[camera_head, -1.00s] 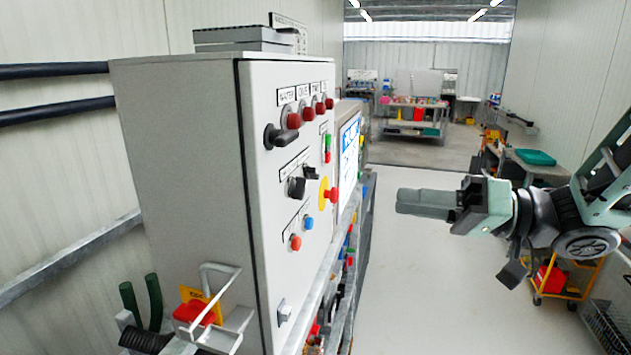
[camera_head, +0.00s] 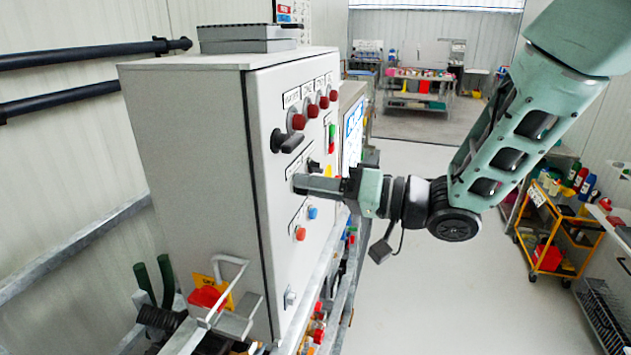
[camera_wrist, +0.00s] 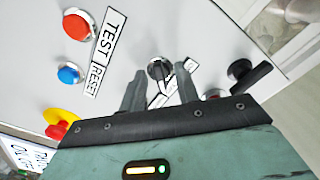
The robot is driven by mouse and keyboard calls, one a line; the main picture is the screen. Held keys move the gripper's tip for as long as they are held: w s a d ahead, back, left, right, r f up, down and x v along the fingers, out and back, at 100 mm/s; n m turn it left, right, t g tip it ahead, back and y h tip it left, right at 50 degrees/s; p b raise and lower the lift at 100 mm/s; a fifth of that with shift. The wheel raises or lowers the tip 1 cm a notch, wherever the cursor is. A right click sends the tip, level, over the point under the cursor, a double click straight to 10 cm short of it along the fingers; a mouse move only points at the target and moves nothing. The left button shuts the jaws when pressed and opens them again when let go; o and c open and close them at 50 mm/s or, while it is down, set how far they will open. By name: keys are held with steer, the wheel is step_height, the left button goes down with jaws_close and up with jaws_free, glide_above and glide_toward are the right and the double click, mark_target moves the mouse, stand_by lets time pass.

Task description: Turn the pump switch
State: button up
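A grey control cabinet (camera_head: 195,140) stands at left, with switches and lamps on its front panel. My gripper (camera_head: 299,184) is at this panel, its fingers pointing at it. In the wrist view my gripper (camera_wrist: 160,80) is open, with one finger on each side of a small black rotary switch (camera_wrist: 159,67) that has a pale bezel. I cannot tell whether the fingers touch it. The fingers partly cover its label. In the head view my gripper hides this switch. Another black knob (camera_head: 314,165) shows just beyond the fingers.
A large black rotary handle (camera_head: 287,141) sits above my gripper; red lamps (camera_head: 312,111) are higher. Below are a blue button (camera_head: 312,212) and an orange-red button (camera_head: 300,233). A yellow trolley (camera_head: 555,225) stands at right. The floor between is clear.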

jaws_close()
steer(key=shift+n+b, duration=0.4)
steer(key=shift+b, duration=0.15)
steer(key=n+b, duration=0.8)
steer(key=b, duration=0.1)
steer(key=shift+w, duration=0.1)
stand_by(0.4)
